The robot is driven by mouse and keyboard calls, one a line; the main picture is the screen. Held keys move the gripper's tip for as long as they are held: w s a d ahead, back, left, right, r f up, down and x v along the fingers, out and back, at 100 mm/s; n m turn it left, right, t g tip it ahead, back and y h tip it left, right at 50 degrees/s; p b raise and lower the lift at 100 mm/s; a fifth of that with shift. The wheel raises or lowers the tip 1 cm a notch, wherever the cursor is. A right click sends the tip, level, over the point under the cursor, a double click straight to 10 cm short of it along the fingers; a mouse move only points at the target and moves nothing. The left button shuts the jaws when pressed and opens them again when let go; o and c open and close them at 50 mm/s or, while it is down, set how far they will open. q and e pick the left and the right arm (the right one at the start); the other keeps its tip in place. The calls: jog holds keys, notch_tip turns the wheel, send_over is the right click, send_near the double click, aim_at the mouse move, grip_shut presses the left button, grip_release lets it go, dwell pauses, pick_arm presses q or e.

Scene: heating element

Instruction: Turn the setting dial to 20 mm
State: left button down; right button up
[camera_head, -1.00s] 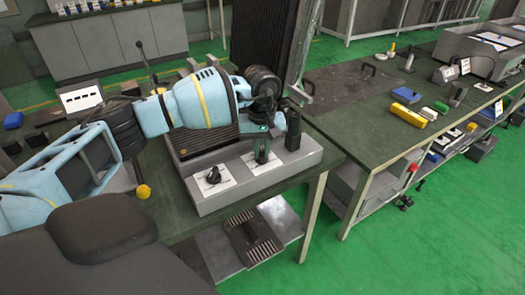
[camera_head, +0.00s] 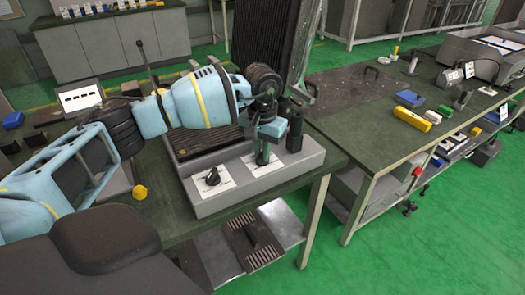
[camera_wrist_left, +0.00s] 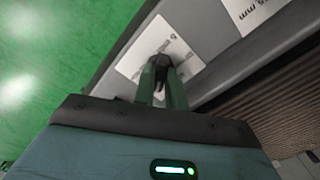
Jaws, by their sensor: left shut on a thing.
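A grey heating element unit (camera_head: 240,190) stands on the dark table. My left gripper (camera_head: 262,158) points down at the right white label on its top. The left wrist view shows its two green fingers (camera_wrist_left: 162,88) shut on a black dial (camera_wrist_left: 163,62) in front of a white label (camera_wrist_left: 143,50); the printing is largely covered, so I cannot read the setting. The gripper hides this dial in the head view. A second black dial (camera_head: 212,177) sits free on the left label. My right gripper is not in view.
A black upright post (camera_head: 294,130) stands on the unit close to my left gripper. A dark ribbed panel (camera_head: 205,145) lies behind it. A yellow knob (camera_head: 139,192) is at the table's front left. A second table (camera_head: 370,120) with several blocks stands at the right.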

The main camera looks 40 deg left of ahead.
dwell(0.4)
pick_arm(q)
jog(key=c, duration=1.4)
grip_release()
jog(key=shift+c, duration=0.2)
jog(key=shift+r, duration=0.15)
notch_tip(320, 180, up, 8)
jog(key=shift+f, duration=0.2)
